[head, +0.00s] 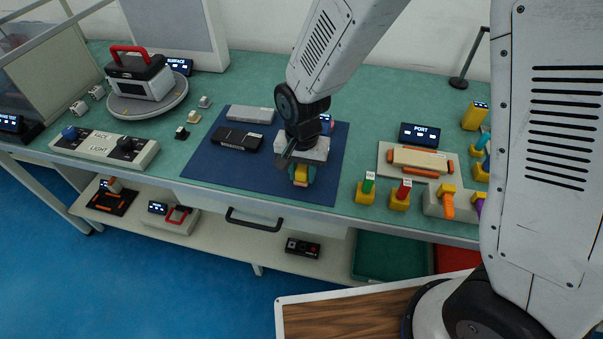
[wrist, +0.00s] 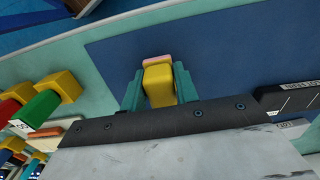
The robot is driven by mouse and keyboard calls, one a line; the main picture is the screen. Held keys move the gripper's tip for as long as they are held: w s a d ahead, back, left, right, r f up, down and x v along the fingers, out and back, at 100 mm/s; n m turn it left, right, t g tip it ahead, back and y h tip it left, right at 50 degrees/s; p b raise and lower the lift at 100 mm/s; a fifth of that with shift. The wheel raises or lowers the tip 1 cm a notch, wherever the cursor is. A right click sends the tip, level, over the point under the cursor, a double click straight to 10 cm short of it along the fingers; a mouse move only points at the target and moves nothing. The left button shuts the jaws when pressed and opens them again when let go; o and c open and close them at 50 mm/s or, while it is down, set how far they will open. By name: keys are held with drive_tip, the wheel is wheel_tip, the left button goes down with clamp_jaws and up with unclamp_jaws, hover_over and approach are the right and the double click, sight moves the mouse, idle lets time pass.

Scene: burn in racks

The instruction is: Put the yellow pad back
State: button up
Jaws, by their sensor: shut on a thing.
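A yellow block-shaped piece with a pink-orange end, which I take to be the yellow pad (wrist: 158,88), sits between the two teal fingers of my gripper (wrist: 158,90). In the head view the yellow pad (head: 300,174) shows below my gripper (head: 302,172), over the front part of the blue mat (head: 215,172). My gripper is shut on it. The top of the pad is hidden by the gripper body, and I cannot tell whether its lower end touches the mat.
A black module (head: 237,138) and a grey one (head: 250,114) lie on the mat's left part. Right of the mat stand yellow holders with a green plug (head: 369,182) and a red plug (head: 404,189), near a PORT display (head: 419,134). A turntable (head: 147,103) is at the left.

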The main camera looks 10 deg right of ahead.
sight(303, 167)
drive_tip(key=shift+f, duration=0.45)
drive_tip(key=shift+s+f, duration=0.1)
drive_tip(key=shift+f, duration=0.25)
drive_tip(key=o, duration=1)
drive_tip(key=shift+s+f, duration=0.1)
drive_tip(key=shift+f, duration=0.05)
drive_tip(key=shift+d, duration=0.15)
drive_tip(key=r, duration=1.3)
drive_tip(key=shift+w, duration=0.25)
